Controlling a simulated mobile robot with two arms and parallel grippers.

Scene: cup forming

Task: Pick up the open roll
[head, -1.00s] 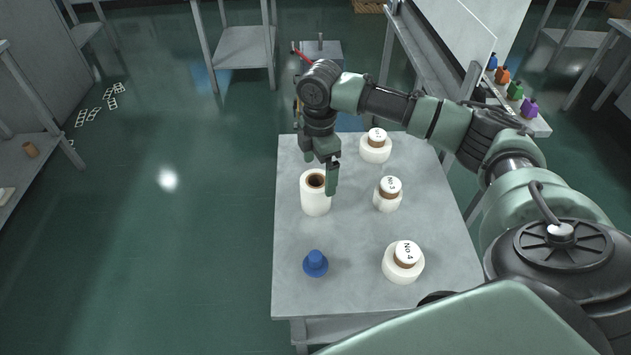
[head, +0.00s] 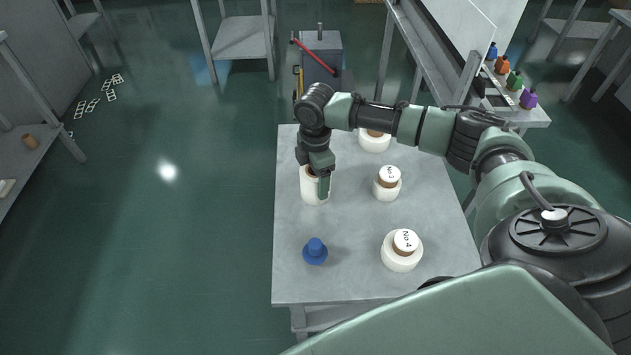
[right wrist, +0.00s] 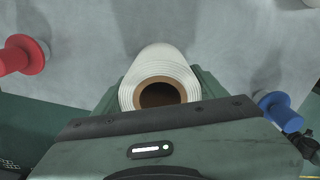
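The open roll (head: 312,190) is a white roll with an open brown core, standing upright on the grey table (head: 340,275). In the right wrist view the roll (right wrist: 160,75) lies between my right gripper's two green fingers. My right gripper (head: 318,182) is lowered over the roll, with one finger in front of its right side in the head view. The fingers sit close along both sides of the roll; I cannot tell whether they press on it. The gripper partly hides the roll's top in the head view. My left gripper is out of view.
White rolls with labelled plugs, No 3 (head: 387,184) and No 4 (head: 402,250), stand to the right; another (head: 374,142) is behind my arm. A blue plug (head: 315,251) stands in front. A red plug (right wrist: 22,55) shows in the wrist view.

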